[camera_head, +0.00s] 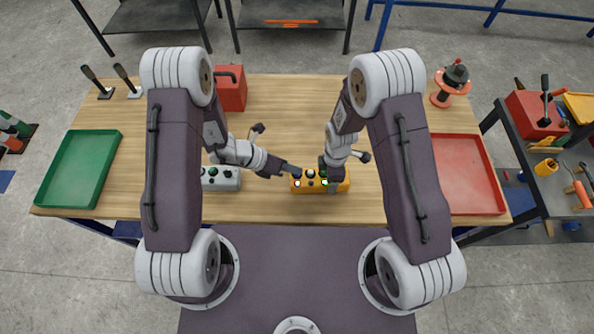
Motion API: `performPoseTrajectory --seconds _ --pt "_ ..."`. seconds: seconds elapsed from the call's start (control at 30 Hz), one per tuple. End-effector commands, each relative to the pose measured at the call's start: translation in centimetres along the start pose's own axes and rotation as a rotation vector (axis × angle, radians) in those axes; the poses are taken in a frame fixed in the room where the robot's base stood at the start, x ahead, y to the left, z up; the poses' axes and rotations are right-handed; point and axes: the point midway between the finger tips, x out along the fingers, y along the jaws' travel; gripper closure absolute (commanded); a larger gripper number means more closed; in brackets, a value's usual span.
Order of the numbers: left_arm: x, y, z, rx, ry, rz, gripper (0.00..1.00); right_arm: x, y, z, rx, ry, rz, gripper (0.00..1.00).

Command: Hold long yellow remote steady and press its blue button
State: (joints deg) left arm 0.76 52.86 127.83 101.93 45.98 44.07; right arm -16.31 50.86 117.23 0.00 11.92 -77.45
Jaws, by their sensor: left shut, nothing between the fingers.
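The long yellow remote (316,189) lies on the wooden table near its front edge, in the middle of the head view. Small round buttons and lit spots show along its top, and the blue one is too small to make out clearly. My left gripper (294,171) is shut and empty, with its tip at the remote's left end. I cannot tell whether the tip touches a button. My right gripper (335,182) points down over the right part of the remote and covers some of it. Its fingers are too hidden to show whether they grip it.
A grey remote (225,185) with dark buttons lies left of the yellow one, partly behind my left arm. A green tray (78,168), red tray (466,173), red box (232,90) and red-based item (452,85) stand around. The table's back middle is clear.

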Motion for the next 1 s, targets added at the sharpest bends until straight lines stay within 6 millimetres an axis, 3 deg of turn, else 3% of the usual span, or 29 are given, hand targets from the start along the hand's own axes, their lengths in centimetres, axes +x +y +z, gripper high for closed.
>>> performPoseTrajectory --seconds 0.67,1.0 --pt "-1.6 -1.1 1.1 0.001 0.0 0.0 1.0 0.0 0.1 0.0 0.0 0.0 0.001 0.98" --pt "-3.9 -2.8 2.9 0.003 -0.002 0.001 1.0 0.0 0.0 0.0 0.0 0.0 0.001 0.98"
